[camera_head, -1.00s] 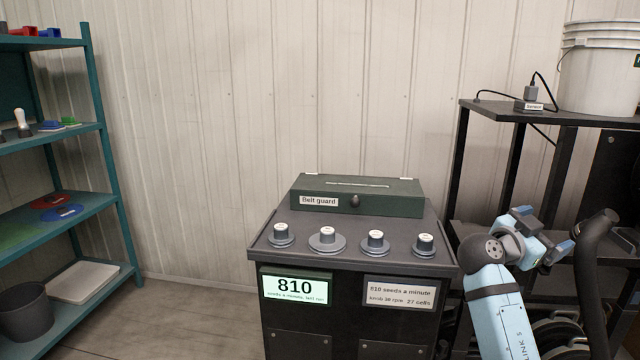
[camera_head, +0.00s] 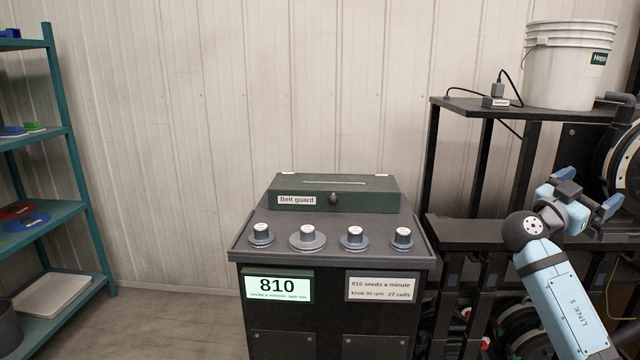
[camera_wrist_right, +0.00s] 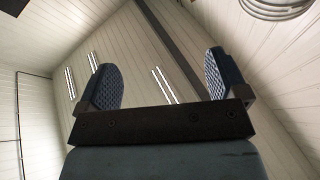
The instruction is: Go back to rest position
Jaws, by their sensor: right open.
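My right gripper (camera_head: 590,190) is at the right of the head view, in front of the black metal frame and clear of the control cabinet. It is open and empty. In the right wrist view its two padded fingers (camera_wrist_right: 165,82) stand wide apart, with only wall and ceiling beyond them. My left gripper is in neither view. The dark control cabinet (camera_head: 320,330) stands in the middle of the head view. Its lit display (camera_head: 277,287) reads 810, and the green belt guard (camera_head: 365,196) lies shut on top behind several knobs.
A black frame (camera_head: 475,240) on the right carries a white bucket (camera_head: 565,75) and a small sensor box (camera_head: 494,103). Close by is a large round black part (camera_head: 622,170). A teal shelf (camera_head: 70,170) stands at the left. The floor (camera_head: 165,325) between shelf and cabinet is clear.

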